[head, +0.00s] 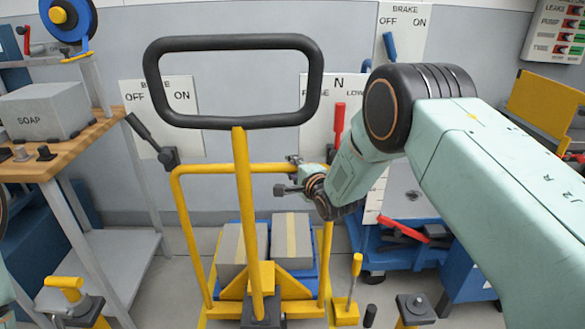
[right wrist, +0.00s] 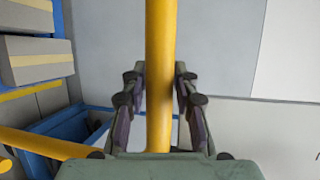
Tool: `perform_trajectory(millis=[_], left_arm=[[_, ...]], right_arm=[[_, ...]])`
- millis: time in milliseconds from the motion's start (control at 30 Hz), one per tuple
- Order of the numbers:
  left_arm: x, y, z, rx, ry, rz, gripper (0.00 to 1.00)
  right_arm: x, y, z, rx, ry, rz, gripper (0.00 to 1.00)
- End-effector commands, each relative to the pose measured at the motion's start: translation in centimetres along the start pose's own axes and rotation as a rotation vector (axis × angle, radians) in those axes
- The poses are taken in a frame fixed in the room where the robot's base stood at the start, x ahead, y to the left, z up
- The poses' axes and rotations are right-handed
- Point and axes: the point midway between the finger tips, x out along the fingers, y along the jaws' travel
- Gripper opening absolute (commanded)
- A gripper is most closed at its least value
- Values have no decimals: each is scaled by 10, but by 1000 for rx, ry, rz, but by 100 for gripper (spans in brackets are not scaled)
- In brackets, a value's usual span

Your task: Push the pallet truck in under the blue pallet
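The yellow pallet truck stands in the middle of the head view, with a black loop handle (head: 233,42) on a yellow pole (head: 243,195) and a yellow push bar (head: 225,169) behind it. The blue pallet (head: 305,283) bears two grey boxes (head: 291,238) beyond the pole, partly hidden by the truck. My right gripper (head: 284,175) is at the right end of the push bar. In the right wrist view its fingers (right wrist: 160,95) stand open on either side of the yellow bar (right wrist: 161,40), with narrow gaps. My left gripper is not in view.
A wooden bench (head: 70,155) with a soap box (head: 44,110) stands at the left. A brake lever (head: 150,138) and a red lever (head: 339,122) are behind the truck. A blue wheeled unit (head: 385,258) stands at the right. Short posts (head: 414,308) stand in front.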

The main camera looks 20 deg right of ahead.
Motion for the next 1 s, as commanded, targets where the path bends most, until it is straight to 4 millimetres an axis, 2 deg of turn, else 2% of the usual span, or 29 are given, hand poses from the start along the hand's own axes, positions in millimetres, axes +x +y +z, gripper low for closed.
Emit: perform_trajectory(millis=[33, 233, 600, 767, 1000], left_arm=[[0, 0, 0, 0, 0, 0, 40], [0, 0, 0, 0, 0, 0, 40], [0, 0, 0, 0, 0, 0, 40], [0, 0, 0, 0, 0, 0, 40], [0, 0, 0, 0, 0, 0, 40]], right_arm=[[1, -5, -1, 1, 2, -9, 32], [2, -2, -1, 0, 0, -4, 49], [-1, -1, 0, -1, -2, 0, 49], [-15, 0, 0, -1, -2, 2, 49], [-49, -1, -1, 0, -1, 1, 49]])
